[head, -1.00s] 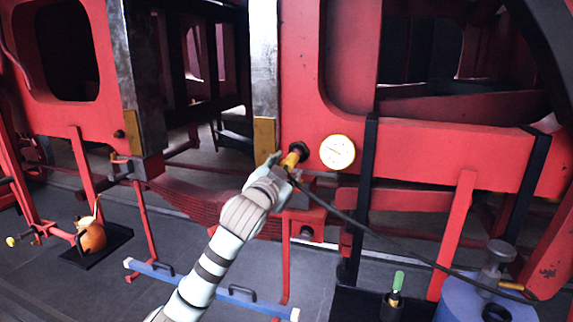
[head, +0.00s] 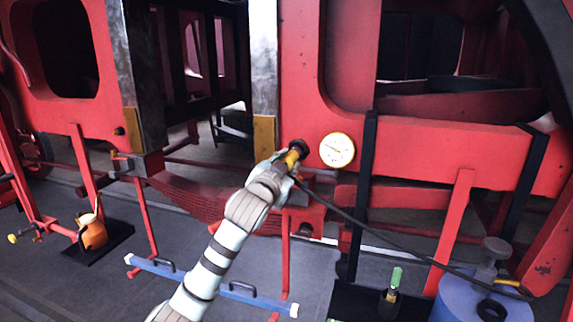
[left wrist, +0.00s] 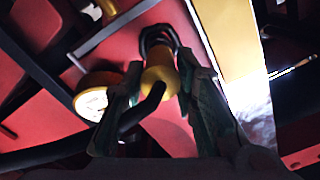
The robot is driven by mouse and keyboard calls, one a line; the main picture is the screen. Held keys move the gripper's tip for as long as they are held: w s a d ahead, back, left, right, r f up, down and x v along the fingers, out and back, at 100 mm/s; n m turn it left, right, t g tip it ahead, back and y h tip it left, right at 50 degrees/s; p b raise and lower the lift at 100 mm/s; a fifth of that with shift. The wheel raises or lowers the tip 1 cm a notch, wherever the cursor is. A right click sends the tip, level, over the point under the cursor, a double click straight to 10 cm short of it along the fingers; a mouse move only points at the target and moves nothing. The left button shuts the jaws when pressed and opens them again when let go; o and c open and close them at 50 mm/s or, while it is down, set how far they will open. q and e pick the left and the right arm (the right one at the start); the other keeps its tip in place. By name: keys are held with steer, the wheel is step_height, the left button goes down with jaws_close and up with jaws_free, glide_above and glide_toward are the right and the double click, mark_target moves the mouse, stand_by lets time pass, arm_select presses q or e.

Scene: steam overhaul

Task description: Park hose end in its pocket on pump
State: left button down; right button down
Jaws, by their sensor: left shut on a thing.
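My left gripper (head: 284,170) is shut on the yellow hose end (head: 291,158), beside the red frame. In the left wrist view, the hose end (left wrist: 160,72) sits between the two green-tinted fingers. Its far end meets a dark round fitting (head: 298,147) on the frame; I cannot tell whether they are joined. The black hose (head: 385,240) runs from the hose end down to the right, to the pump. The blue-grey pump (head: 455,300) stands at the lower right, partly cut off. A dark ring (head: 493,311) shows on it; I cannot tell if this is the pocket. My right gripper is not in view.
A white gauge with a yellow rim (head: 337,150) sits right of the fitting. A green-topped bottle (head: 391,291) stands in a dark tray left of the pump. A blue bar (head: 238,293) lies low beneath my arm. An orange can (head: 92,233) stands at left.

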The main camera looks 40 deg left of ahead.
arm_select(q)
steer(key=shift+v, duration=2.7)
